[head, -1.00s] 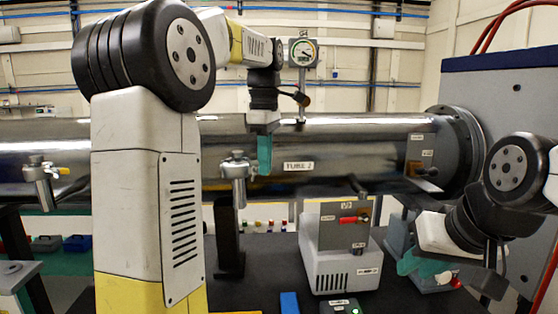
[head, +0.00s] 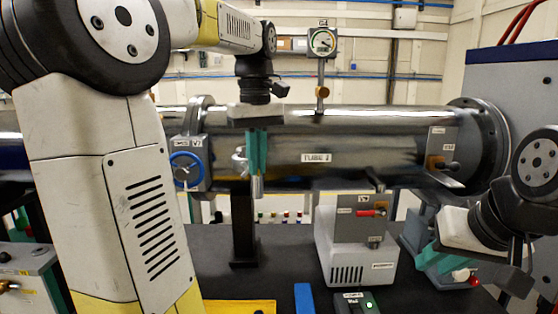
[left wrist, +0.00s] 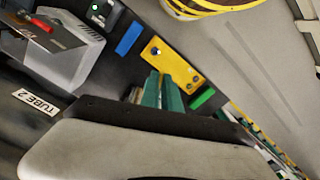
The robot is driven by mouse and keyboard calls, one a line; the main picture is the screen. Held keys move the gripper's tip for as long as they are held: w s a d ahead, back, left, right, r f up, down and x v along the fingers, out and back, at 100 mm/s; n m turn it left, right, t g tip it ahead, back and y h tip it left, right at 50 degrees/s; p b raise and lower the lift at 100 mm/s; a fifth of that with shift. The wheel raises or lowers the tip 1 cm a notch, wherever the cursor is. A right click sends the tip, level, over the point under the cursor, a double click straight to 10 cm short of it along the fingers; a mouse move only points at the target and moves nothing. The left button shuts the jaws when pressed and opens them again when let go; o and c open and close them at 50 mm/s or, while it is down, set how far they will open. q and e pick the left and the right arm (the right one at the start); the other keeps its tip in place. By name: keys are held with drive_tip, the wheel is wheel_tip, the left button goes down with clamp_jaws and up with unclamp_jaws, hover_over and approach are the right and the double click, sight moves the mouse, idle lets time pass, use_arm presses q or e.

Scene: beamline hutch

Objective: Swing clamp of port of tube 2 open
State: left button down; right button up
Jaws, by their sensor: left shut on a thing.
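Tube 2 (head: 380,150) is a long shiny steel tube with a label reading TUBE 2, which also shows in the left wrist view (left wrist: 37,102). A small metal port (head: 257,186) hangs at its front side, its upper part hidden behind my fingers. Its metal clamp (head: 239,160) shows just left of the fingers. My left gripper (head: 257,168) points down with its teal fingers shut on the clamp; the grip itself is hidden. In the left wrist view its fingers (left wrist: 162,92) are close together. My right gripper (head: 424,254) is at the right, away from the port; its finger gap is unclear.
A valve with a blue handwheel (head: 186,168) is left of the port. A gauge (head: 322,43) stands on top of the tube. A white pump box (head: 352,257) with a red-handled valve stands in front. A yellow plate (head: 238,307) and blue block (head: 303,298) lie on the dark bench.

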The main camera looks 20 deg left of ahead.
use_arm(q)
drive_tip(key=shift+s+a+m, duration=0.15)
drive_tip(key=shift+a+m, duration=0.1)
drive_tip(key=shift+m, duration=0.05)
drive_tip(key=c, duration=1.6)
unclamp_jaws()
drive_tip(key=shift+r, duration=0.1)
wheel_tip(320, 180, up, 8)
drive_tip(key=shift+f, duration=0.2)
drive_tip(key=s+d+f+m+t, duration=0.2)
drive_tip(key=s+f+m, duration=0.1)
drive_tip(key=f, duration=0.3)
drive_tip(key=s+d+f+m+t+h, duration=0.1)
drive_tip(key=s+d+f+m+t, duration=0.1)
drive_tip(key=s+f, duration=0.2)
drive_tip(key=s+d+f+m+t+h, duration=0.1)
drive_tip(key=s+d+f+m+t, duration=0.1)
drive_tip(key=f, duration=0.6)
drive_tip(key=shift+s+d+f+m, duration=0.1)
drive_tip(key=shift+s+d+m, duration=0.1)
drive_tip(key=shift+s+m, duration=0.35)
drive_tip(key=shift+s+d+f+m, duration=0.1)
drive_tip(key=shift+s+d+m, duration=0.15)
drive_tip(key=shift+s, duration=0.55)
